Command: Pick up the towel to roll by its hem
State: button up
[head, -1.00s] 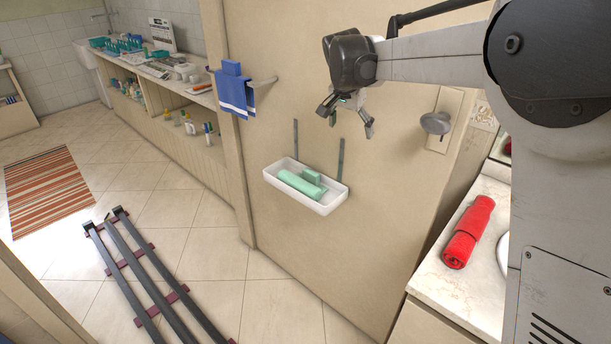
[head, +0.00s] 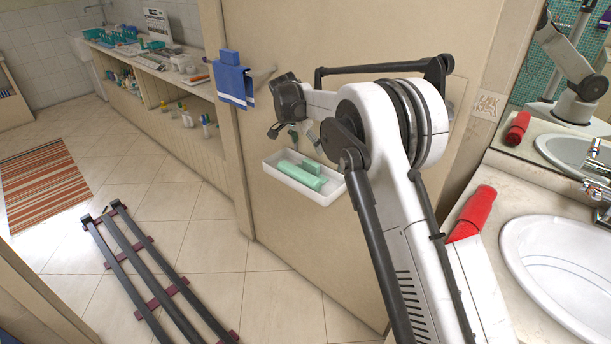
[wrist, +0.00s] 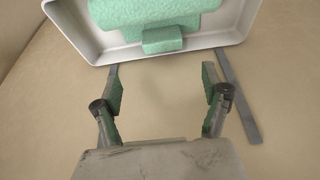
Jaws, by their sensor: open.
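A blue towel (head: 234,86) hangs over a wall bar, with a blue block-like part (head: 230,57) on top. In a white wall tray (head: 273,171) lie a long light green bundle (head: 301,175) and a smaller green piece (head: 311,167); both look like terry cloth in the wrist view (wrist: 150,10). A red rolled towel (head: 476,212) lies on the counter, partly hidden by my arm. I cannot tell which is the towel to roll. My gripper (head: 294,139) is open and empty beside the tray. In the wrist view its fingertips (wrist: 161,85) point toward the tray, apart from the green pieces.
A sink (head: 562,262) and faucet (head: 601,190) are at the right. A dark rail frame (head: 150,270) lies on the tiled floor. A long shelf unit (head: 150,90) with bottles stands at back left.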

aim_at(312, 162)
jog(key=x, duration=0.5)
jog(key=shift+f, duration=0.1)
jog(key=shift+a+x, duration=0.15)
jog(key=shift+x, duration=1.15)
jog(key=shift+a+x, duration=0.15)
jog(key=shift+x, duration=1.2)
jog(key=c, duration=1.4)
